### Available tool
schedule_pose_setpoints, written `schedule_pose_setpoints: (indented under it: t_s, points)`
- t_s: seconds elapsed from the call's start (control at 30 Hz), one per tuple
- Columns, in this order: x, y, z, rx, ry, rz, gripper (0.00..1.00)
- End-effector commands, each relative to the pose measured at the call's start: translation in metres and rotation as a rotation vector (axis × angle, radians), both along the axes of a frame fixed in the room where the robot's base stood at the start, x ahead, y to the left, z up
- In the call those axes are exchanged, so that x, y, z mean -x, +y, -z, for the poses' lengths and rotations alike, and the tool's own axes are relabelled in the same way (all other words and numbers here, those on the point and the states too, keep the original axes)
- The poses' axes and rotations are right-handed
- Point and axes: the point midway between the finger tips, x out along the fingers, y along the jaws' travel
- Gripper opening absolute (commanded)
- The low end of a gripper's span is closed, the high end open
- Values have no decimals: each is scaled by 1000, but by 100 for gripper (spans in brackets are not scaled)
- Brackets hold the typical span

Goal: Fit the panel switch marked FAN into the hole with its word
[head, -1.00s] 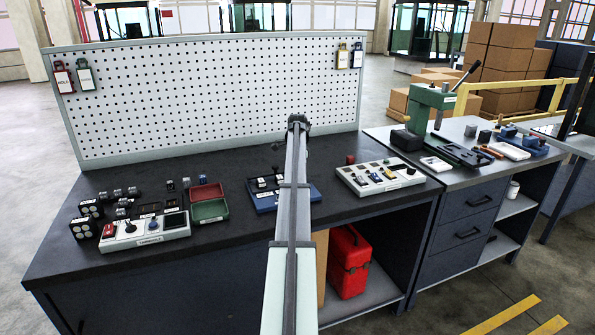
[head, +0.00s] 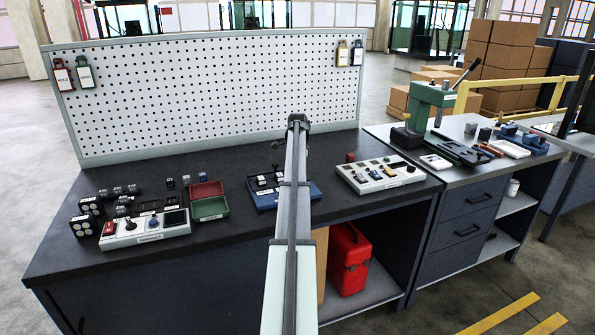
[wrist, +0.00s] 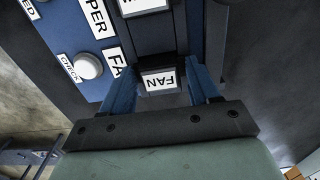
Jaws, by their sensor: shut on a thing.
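The switch marked FAN (wrist: 160,80) is between the two blue fingers of my gripper (wrist: 162,88) in the wrist view. My gripper is shut on it, and its word reads upside down there. A blue panel (wrist: 62,38) with white labels lies beyond and to the left; one label (wrist: 115,60) begins FA and is partly cut off by the gripper. The same blue panel appears to show in the head view (head: 262,203), partly hidden behind my arm. The hole for FAN cannot be made out. In the head view my gripper is hidden behind my arm.
A white label plate (wrist: 145,6) sits just ahead of the held switch. A white knob (wrist: 88,66) marked CHECK stands on the panel. A red and green tray (head: 208,190) and grey control box (head: 145,238) are left of it; another control box (head: 383,178) is right.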

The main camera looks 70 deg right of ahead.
Motion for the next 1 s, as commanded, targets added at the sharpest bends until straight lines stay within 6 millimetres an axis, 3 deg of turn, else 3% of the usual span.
schedule_pose_setpoints:
  t_s: [0.4, 0.43, 0.5, 0.7, 1.0]
  points:
    - [0, 0, 0, 0, 0, 0, 31]
    - [0, 0, 0, 0, 0, 0, 64]
    - [0, 0, 0, 0, 0, 0, 70]
    - [0, 0, 0, 0, 0, 0, 89]
    - [-1, -1, -2, 2, -2, 0, 90]
